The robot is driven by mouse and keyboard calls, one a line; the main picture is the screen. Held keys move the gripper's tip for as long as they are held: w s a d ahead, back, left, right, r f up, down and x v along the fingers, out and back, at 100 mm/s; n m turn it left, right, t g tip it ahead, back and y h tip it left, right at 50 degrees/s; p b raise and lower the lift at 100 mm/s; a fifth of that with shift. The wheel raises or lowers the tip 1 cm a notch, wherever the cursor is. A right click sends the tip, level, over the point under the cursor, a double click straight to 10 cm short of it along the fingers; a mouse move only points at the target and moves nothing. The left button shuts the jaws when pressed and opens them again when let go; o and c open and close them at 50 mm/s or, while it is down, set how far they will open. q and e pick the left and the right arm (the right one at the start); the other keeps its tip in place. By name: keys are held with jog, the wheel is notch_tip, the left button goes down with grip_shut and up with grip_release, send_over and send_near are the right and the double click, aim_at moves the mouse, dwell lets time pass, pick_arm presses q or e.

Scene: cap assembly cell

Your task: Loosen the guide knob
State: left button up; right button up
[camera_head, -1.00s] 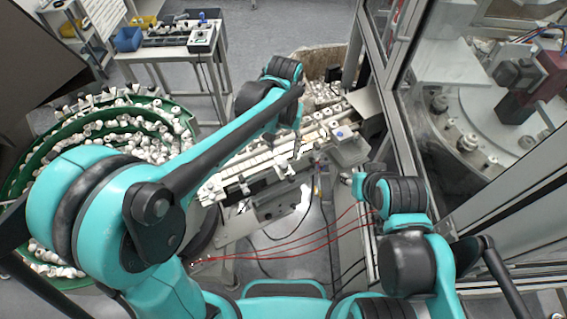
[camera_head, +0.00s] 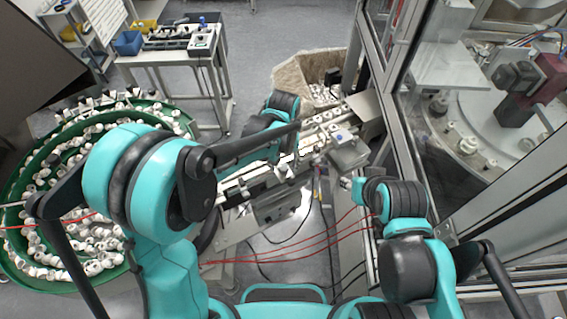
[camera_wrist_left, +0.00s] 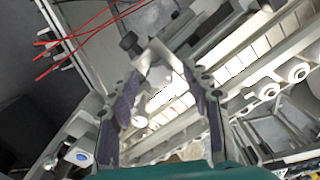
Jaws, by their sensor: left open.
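A small dark knob (camera_wrist_left: 128,42) stands beside a pale metal bracket (camera_wrist_left: 155,58) in the left wrist view; I take it for the guide knob, but cannot be sure. My left gripper (camera_wrist_left: 168,95) is open and empty, its dark-padded fingers on either side of the view, with the knob and bracket beyond the fingertips. In the head view the left wrist (camera_head: 280,110) hangs over the conveyor rail (camera_head: 240,188) and hides part of it; the knob cannot be made out there. My right gripper (camera_head: 358,190) is at the right of the conveyor; its jaws are too small to read.
A green bowl feeder (camera_head: 22,190) full of white caps is at the left. A blue-topped knob (camera_head: 339,137) sits on a block right of the conveyor. Red tubes (camera_head: 300,243) cross in front. A framed glass enclosure (camera_head: 425,150) bounds the right side. A cardboard box (camera_head: 291,83) stands behind.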

pick_arm(q)
grip_shut()
jog(key=shift+n, duration=0.3)
jog(key=shift+n+b, duration=0.65)
jog(key=shift+n, duration=0.35)
jog(key=n+b, duration=0.1)
jog(key=n, duration=0.1)
jog(key=shift+f+n, duration=0.1)
jog(key=shift+n, duration=0.2)
jog(key=n+b, duration=0.1)
jog(key=n, duration=0.2)
jog(key=shift+n, duration=0.3)
jog(key=shift+n+b, duration=0.45)
jog(key=shift+n, duration=1.15)
